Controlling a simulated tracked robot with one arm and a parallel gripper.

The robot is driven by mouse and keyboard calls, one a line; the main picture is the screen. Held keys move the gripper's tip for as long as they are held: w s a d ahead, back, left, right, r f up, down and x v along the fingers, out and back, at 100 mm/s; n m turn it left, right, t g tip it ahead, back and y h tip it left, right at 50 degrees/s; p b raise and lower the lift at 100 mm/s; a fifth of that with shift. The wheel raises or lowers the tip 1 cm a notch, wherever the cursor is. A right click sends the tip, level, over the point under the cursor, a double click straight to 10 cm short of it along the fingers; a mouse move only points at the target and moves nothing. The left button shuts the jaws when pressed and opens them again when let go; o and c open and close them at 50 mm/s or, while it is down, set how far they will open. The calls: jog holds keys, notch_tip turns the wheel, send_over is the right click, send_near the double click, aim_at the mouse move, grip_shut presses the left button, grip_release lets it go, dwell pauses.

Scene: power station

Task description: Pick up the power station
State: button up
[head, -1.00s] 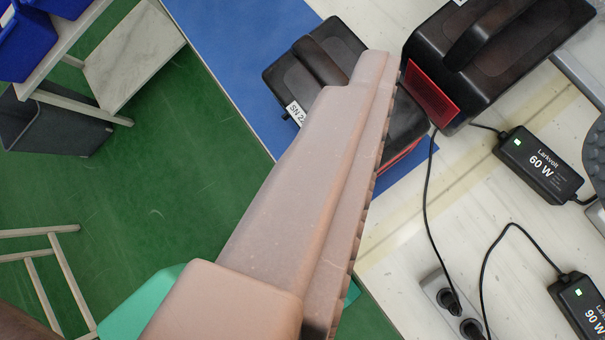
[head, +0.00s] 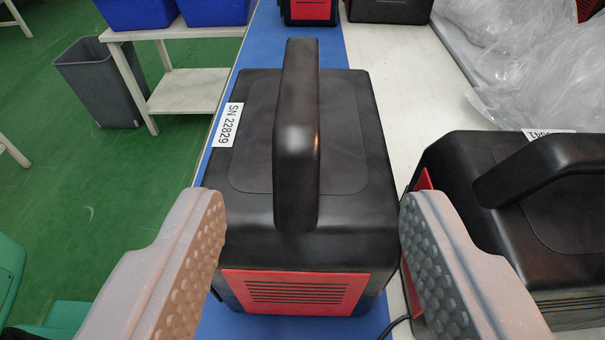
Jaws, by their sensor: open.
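A black power station (head: 345,150) with a red vented front panel (head: 295,291) stands upright on a blue mat (head: 222,321), in the middle of the head view. Its thick black handle (head: 297,130) arches along the top, and a white label reading SN 22829 is on its upper left edge. My gripper (head: 312,215) is open and empty. One textured finger is at the left of the power station's front and the other at its right, with the handle between them in the picture. I cannot tell whether the right finger touches the casing.
A second black power station (head: 530,190) stands close on the right, partly behind the right finger. Clear plastic wrap (head: 530,75) lies behind it. More units stand at the far end. A white bench with blue bins (head: 212,12) and a grey bin (head: 100,80) are at left.

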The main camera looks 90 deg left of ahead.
aim_at(301, 93)
jog(key=b+x, duration=0.1)
jog(key=x, duration=0.6)
jog(key=shift+s+a+f, duration=0.1)
jog(key=shift+a+f, duration=0.05)
jog(key=shift+a, duration=0.2)
jog(key=x, duration=0.1)
jog(key=b+x, duration=0.1)
jog(key=x, duration=0.2)
jog(key=shift+s, duration=0.3)
jog(key=shift+w+a+b, duration=0.1)
jog(key=shift+a+b, duration=0.2)
jog(key=shift+a, duration=0.4)
grip_shut()
